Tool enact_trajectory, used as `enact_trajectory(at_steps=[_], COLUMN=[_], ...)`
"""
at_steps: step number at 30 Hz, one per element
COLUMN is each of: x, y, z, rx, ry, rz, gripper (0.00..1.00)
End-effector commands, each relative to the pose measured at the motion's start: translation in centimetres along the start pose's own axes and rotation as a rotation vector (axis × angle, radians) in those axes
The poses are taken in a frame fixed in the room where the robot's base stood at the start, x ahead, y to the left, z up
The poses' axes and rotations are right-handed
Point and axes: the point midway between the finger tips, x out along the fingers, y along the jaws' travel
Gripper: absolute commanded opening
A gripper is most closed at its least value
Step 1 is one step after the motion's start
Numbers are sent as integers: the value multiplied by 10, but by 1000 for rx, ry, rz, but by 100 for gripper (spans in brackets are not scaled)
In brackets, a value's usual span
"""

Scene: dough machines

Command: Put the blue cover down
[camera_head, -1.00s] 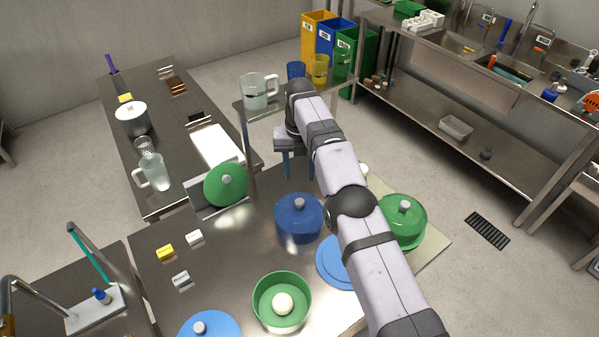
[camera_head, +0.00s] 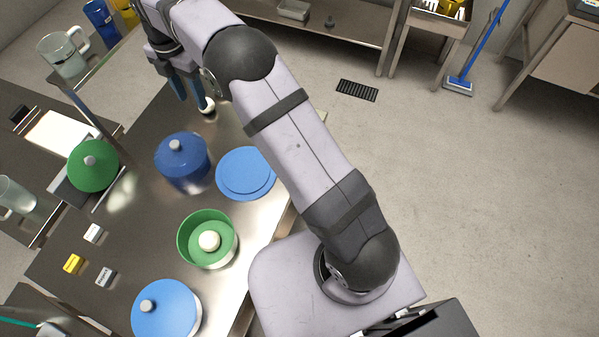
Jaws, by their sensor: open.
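A dark blue cover with a grey knob (camera_head: 176,147) sits on a dark blue pot on the steel table. A light blue cover with a grey knob (camera_head: 165,307) lies at the table's front, at the bottom of the view. A flat blue disc without a visible knob (camera_head: 246,173) lies right of the dark blue pot. My gripper (camera_head: 193,100), with blue fingers, is open and points down at the table's far side, beyond the dark blue pot. Nothing shows between its fingers. A small white ball (camera_head: 207,106) is beside the right fingertip; contact is unclear.
A green bowl (camera_head: 184,250) holds a pale ball. A green cover (camera_head: 94,172) rests at the left. A yellow block (camera_head: 73,264) and white blocks lie nearby. A glass pitcher (camera_head: 66,58) stands on a shelf at upper left.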

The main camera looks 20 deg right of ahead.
Motion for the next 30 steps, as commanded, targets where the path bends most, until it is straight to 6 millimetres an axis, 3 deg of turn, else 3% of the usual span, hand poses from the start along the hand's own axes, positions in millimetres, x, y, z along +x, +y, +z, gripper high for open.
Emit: enact_trajectory(at_steps=[6,11,21,27,30], x=[-12,-12,8,25,30], y=[-70,-129,-260,-313,-327], z=[14,12,-22,-46,-54], rx=[542,941,1762,2094,2188], ry=[-1,-1,-2,-3,-3], rz=[0,0,1,-1,-1], gripper=[43,43,43,43,43])
